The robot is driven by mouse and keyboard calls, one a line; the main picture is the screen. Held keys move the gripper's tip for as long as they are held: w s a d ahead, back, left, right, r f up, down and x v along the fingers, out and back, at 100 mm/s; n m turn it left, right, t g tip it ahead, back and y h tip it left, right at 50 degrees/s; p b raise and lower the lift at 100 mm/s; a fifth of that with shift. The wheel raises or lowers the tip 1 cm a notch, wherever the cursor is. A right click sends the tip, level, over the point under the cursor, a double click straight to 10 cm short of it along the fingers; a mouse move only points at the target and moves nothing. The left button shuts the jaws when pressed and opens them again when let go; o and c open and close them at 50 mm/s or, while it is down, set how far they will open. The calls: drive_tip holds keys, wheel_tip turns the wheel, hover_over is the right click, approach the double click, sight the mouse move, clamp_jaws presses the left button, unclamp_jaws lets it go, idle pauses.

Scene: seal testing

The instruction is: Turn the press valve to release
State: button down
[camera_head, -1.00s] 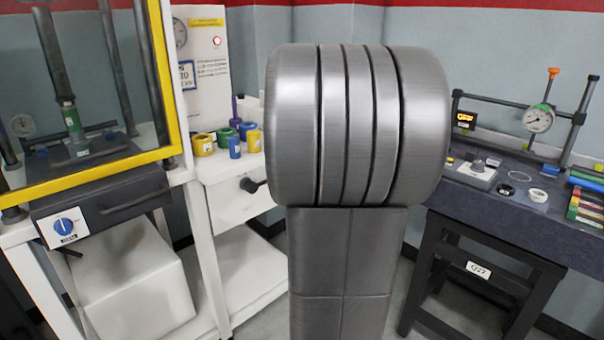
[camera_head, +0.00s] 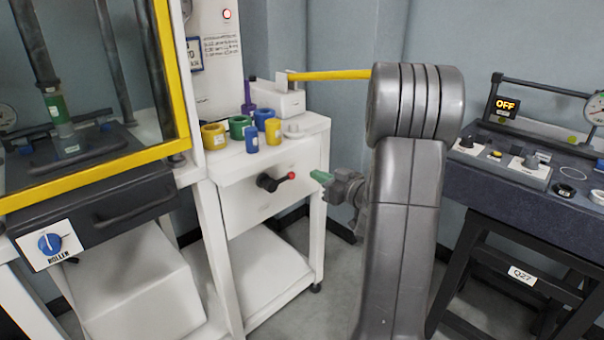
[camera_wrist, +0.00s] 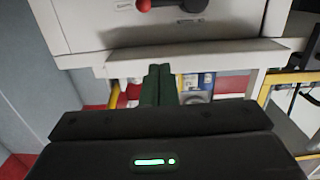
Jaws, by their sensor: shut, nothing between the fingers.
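The press valve (camera_head: 275,181) is a black knob and lever with a red tip on the front of the white cabinet. Its lever points right, with the red tip (camera_head: 291,176) nearest my gripper. My gripper (camera_head: 313,174) shows green fingertips to the right of the red tip, with a small gap in the picture. In the wrist view, my dark green fingers (camera_wrist: 160,72) are together and empty. The valve lever (camera_wrist: 185,5) and red tip (camera_wrist: 144,5) show there at the top edge, beyond the fingertips and partly cut off.
Several coloured rings and cylinders and a white pump with a yellow bar (camera_head: 330,75) stand on the cabinet top (camera_head: 290,143). The yellow-framed press (camera_head: 100,178) is at left. A dark bench (camera_head: 500,195) stands at right. Open floor lies in front of the cabinet.

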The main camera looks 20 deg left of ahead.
idle(0.3)
drive_tip(key=b, duration=0.1)
hover_over(292, 176)
drive_tip(key=s+d, duration=0.2)
drive_tip(key=s, duration=0.1)
drive_tip(key=shift+w+a+f+b, duration=0.15)
drive_tip(key=shift+f+b, duration=0.05)
drive_tip(key=shift+f, duration=0.55)
drive_tip(key=shift+w+a+f+b, duration=0.1)
drive_tip(key=shift+f+b, duration=0.15)
drive_tip(key=shift+f, duration=0.45)
drive_tip(key=shift+w+a+f+b, duration=0.15)
drive_tip(key=shift+f+b, duration=0.05)
drive_tip(key=shift+f, duration=0.55)
